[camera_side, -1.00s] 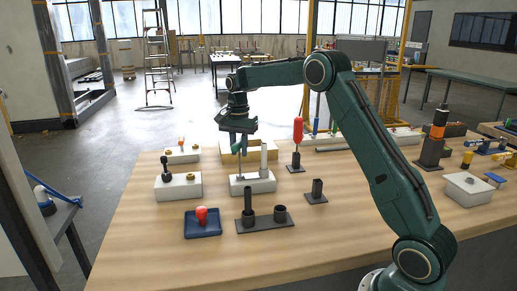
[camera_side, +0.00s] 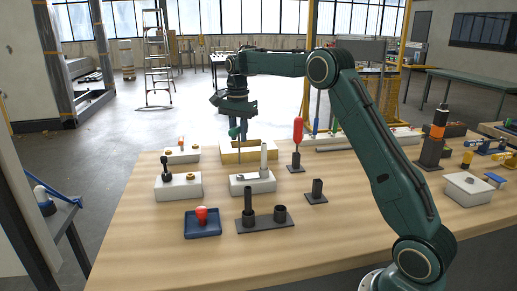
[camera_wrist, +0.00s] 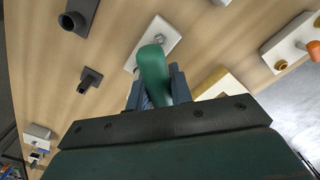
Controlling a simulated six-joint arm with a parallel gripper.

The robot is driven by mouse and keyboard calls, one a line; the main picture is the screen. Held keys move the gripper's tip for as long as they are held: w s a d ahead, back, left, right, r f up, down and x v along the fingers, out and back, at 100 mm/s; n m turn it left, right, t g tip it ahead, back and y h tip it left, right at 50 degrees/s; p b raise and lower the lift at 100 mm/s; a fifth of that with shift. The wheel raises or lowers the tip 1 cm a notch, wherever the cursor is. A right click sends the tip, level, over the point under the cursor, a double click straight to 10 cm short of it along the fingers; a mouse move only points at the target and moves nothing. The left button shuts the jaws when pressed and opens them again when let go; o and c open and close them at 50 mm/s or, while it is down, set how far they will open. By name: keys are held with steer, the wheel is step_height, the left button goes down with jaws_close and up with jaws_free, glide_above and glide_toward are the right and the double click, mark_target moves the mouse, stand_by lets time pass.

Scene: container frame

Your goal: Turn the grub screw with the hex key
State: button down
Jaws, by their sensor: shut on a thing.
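My gripper (camera_side: 237,124) is shut on the green-handled hex key (camera_side: 234,132) and holds it in the air above the back of the white block (camera_side: 253,188). In the wrist view the green handle (camera_wrist: 153,72) sits between my two fingers (camera_wrist: 157,92); its shank is hidden there. The white block lies on the table with a pale upright post (camera_side: 264,158) at its right and a small round grey fitting (camera_side: 239,178) at its left, possibly the grub screw. The block also shows in the wrist view (camera_wrist: 170,38), partly behind the handle. The key appears clear of the block.
A red-handled tool (camera_side: 298,130) stands upright to the right. In front are a dark holder with tubes (camera_side: 265,224) and a blue tray (camera_side: 202,233). Two other white blocks stand left. Bare table lies between.

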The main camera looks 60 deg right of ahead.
mark_target(239, 147)
steer(key=shift+f+m, duration=0.25)
steer(key=shift+m, duration=0.05)
step_height(239, 147, down, 4)
steer(key=shift+f, duration=0.25)
steer(key=shift+m, duration=0.5)
